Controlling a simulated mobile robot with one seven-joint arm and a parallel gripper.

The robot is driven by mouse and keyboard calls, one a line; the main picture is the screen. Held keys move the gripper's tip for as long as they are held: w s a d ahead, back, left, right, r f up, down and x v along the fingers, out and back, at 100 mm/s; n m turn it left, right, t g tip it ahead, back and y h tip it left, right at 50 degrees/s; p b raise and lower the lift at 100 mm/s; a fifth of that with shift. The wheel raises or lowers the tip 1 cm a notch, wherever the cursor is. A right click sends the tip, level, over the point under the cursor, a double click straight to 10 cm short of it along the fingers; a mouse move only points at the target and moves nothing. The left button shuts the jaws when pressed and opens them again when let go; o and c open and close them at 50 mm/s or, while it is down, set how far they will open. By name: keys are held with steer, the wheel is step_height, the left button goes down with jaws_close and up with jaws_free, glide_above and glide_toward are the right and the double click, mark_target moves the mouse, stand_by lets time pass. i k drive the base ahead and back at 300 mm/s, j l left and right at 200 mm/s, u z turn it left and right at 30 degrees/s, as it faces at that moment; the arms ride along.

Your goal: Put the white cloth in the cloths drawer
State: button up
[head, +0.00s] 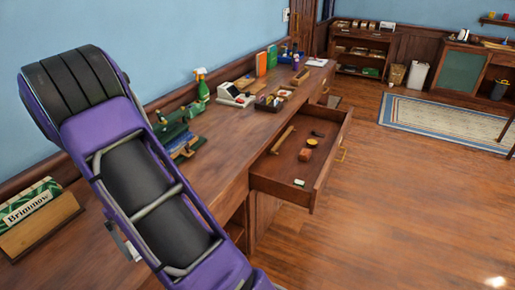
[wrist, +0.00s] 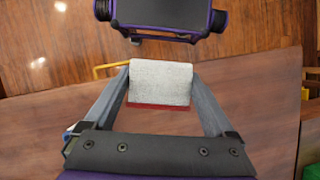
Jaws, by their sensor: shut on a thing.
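My gripper (wrist: 160,82) is shut on a pale, boxy, textured thing with a red strip along its lower edge, which looks like the folded white cloth (wrist: 160,80). It is held between the two grey fingers, over a brown wooden surface. In the head view my purple arm covers the lower left, and the gripper and cloth cannot be made out. An open drawer (head: 264,184) juts from the counter's front in the middle of the head view. It holds a wooden stick, a round orange tin and several small items. I see no label marking it as the cloths drawer.
The long wooden counter (head: 225,133) carries a green spray bottle (head: 202,85), a white device (head: 235,96), an organiser tray (head: 270,101) and a Brimmow box (head: 32,203). A yellow handle (wrist: 108,70) shows left of the cloth. The floor (head: 390,200) right of the drawer is clear.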

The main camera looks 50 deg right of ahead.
mark_target(297, 172)
steer(key=k+z, duration=0.15)
steer(key=k, duration=0.4)
steer(key=z, duration=1.05)
steer(key=i+l+z, duration=0.35)
steer(key=l+z, duration=0.2)
steer(key=i+l, duration=0.5)
steer(key=i, duration=0.15)
steer(key=i+l, duration=0.5)
steer(key=i, duration=0.15)
